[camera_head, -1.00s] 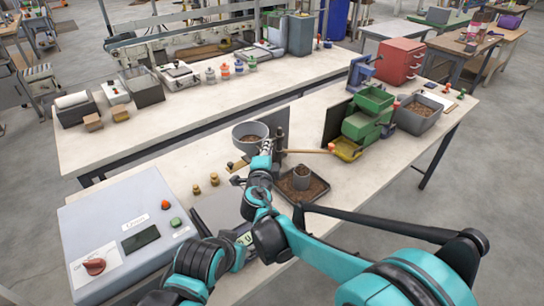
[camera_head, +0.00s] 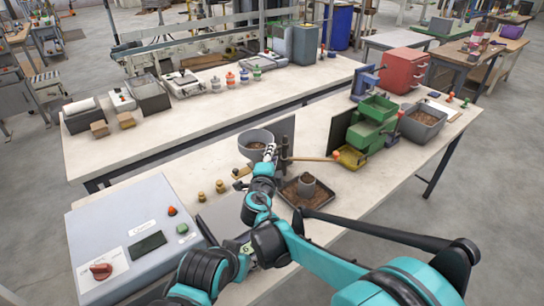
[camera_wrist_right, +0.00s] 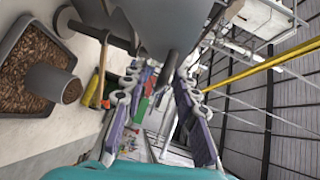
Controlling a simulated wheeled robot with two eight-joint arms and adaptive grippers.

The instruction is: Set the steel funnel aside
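The steel funnel (camera_head: 256,142) is a grey, wide-mouthed bowl beside a dark upright post (camera_head: 284,155) on the near bench. In the right wrist view, the funnel's grey cone (camera_wrist_right: 160,25) fills the top and its spout points down. My right gripper (camera_head: 269,153) is close to the funnel, on its near side. In the wrist view, the right gripper's fingers (camera_wrist_right: 158,72) are apart, with the spout between or just beyond their tips. Contact cannot be told. My left gripper is not in view.
A dark tray (camera_head: 290,203) of brown pellets with a grey cup (camera_head: 307,184) is right of my right arm. A wooden-handled bar (camera_head: 315,158) sticks out from the post. Brass weights (camera_head: 220,186) and a grey control box (camera_head: 130,235) are at left. A green machine (camera_head: 372,128) stands at right.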

